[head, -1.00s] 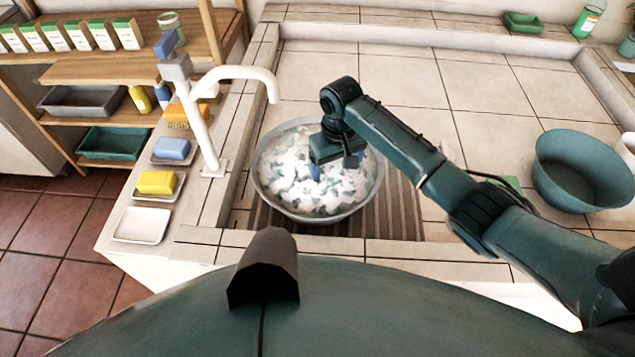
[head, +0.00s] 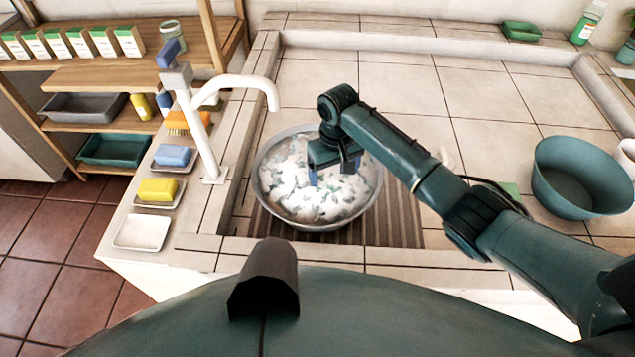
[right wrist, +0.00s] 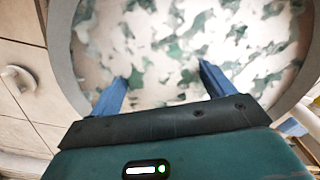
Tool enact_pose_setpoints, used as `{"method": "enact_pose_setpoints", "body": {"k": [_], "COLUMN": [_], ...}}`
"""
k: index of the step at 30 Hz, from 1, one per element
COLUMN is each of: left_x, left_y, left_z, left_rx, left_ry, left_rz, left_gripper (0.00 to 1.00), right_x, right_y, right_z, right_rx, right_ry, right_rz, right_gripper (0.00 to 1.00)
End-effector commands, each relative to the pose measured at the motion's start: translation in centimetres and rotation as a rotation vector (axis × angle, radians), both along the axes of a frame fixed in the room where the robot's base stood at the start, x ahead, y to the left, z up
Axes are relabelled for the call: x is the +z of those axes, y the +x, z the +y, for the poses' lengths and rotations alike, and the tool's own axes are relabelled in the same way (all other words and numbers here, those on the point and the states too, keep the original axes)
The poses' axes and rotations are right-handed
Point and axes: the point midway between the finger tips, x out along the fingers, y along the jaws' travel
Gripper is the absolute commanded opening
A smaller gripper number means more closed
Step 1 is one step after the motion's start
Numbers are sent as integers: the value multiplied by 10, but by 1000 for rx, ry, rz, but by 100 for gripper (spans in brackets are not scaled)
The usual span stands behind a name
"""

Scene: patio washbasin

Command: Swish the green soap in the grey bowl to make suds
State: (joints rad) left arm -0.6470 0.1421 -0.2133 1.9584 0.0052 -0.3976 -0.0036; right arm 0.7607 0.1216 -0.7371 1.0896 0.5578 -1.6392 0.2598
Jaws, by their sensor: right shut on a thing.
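The grey bowl (head: 262,196) stands on the slatted drain area of the basin. White suds with blue-green patches (head: 318,207) cover its contents, and they also fill the right wrist view (right wrist: 165,45). My right gripper (head: 333,174) points down into the bowl. Its blue fingers are spaced apart in the right wrist view (right wrist: 160,78), with their tips at the suds. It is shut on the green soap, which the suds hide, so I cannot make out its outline. My left gripper is not in view.
A white tap (head: 205,130) stands left of the bowl. Yellow soap (head: 158,189), blue soap (head: 173,155) and an empty white dish (head: 142,229) line the left ledge. A teal tub (head: 578,190) stands at the right. The tiles behind the bowl are clear.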

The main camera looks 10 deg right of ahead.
Motion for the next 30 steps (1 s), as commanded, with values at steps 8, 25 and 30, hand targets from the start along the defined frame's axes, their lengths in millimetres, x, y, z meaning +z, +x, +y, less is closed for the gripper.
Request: {"method": "enact_pose_setpoints", "body": {"k": [8, 25, 30], "left_x": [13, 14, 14], "left_y": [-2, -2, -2], "left_z": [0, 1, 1], "left_rx": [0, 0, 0], "left_ry": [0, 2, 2], "left_rz": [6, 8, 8], "left_gripper": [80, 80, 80], "right_x": [2, 34, 48], "right_y": [-15, -15, -14], "right_z": [-5, -5, -4], "right_rx": [0, 0, 0], "right_ry": [2, 2, 2], "right_rz": [-2, -4, -4], "right_gripper": [54, 54, 54]}}
